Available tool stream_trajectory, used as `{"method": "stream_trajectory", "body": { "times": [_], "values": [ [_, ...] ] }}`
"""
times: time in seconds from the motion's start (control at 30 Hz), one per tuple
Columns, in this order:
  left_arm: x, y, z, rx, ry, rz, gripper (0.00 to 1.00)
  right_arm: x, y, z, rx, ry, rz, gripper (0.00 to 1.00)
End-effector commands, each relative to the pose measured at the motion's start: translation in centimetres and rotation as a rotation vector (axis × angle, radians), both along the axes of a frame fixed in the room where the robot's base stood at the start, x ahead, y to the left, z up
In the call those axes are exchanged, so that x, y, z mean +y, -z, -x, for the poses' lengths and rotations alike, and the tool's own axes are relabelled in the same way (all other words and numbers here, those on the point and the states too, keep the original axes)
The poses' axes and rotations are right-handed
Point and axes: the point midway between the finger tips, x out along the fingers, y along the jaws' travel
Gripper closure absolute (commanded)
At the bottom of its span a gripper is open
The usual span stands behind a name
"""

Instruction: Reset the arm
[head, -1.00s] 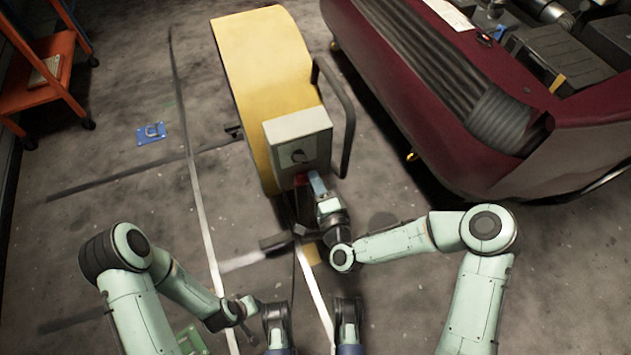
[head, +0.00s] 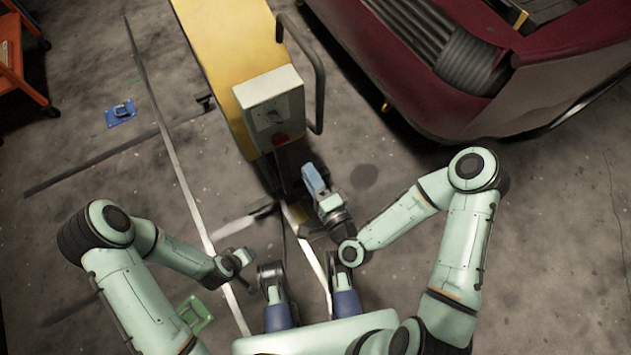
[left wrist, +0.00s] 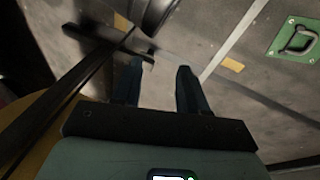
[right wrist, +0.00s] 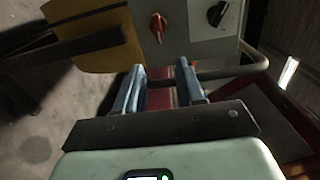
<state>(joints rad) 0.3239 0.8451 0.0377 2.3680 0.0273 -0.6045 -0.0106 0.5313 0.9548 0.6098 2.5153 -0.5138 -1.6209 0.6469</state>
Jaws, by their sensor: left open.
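My right arm reaches in from the right in the head view, and its gripper (head: 314,178) is just below and right of the grey control box (head: 270,92), apart from it. In the right wrist view the right gripper (right wrist: 160,66) has its fingers spread with nothing held. Beyond them are the box's red knob (right wrist: 159,27) and black knob (right wrist: 217,14). My left arm is folded low on the left in the head view, its fingers hard to make out there. In the left wrist view the left gripper (left wrist: 158,68) is open and empty above the floor.
The box sits on a yellow machine (head: 225,50) with a dark bar handle (head: 318,85). A dark red car (head: 440,95) stands at the upper right. A blue floor plate (head: 121,113), green floor plate (head: 195,314) and orange cart (head: 18,70) are at the left.

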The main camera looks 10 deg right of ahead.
Motion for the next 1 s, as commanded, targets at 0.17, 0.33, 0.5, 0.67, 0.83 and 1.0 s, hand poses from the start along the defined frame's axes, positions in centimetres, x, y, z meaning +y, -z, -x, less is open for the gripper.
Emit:
{"method": "stream_trajectory", "body": {
  "times": [0.17, 0.33, 0.5, 0.67, 0.83, 1.0],
  "values": [
    [-0.8, -0.9, 1.4, 0.036, 0.015, 0.018, 0.57, -0.6, -0.1, 1.8, 0.002, 0.000, 0.001, 0.62],
    [-0.9, -0.9, 1.6, 0.043, 0.018, 0.021, 0.57, -0.7, 0.0, 2.1, 0.001, 0.000, 0.000, 0.62],
    [-0.8, -0.8, 1.6, 0.043, 0.017, 0.021, 0.57, -0.7, 0.0, 2.1, 0.001, 0.000, 0.000, 0.62],
    [-0.8, -0.8, 1.6, 0.043, 0.017, 0.021, 0.57, -0.7, 0.0, 2.1, 0.001, 0.000, 0.000, 0.62],
    [-0.8, -0.9, 1.6, 0.042, 0.017, 0.021, 0.57, -0.6, 0.1, 2.1, 0.003, -0.002, 0.005, 0.62],
    [-0.8, -0.9, 1.6, 0.042, 0.017, 0.021, 0.57, -0.4, 4.4, 2.4, 0.112, -0.073, 0.193, 0.62]
  ]
}}
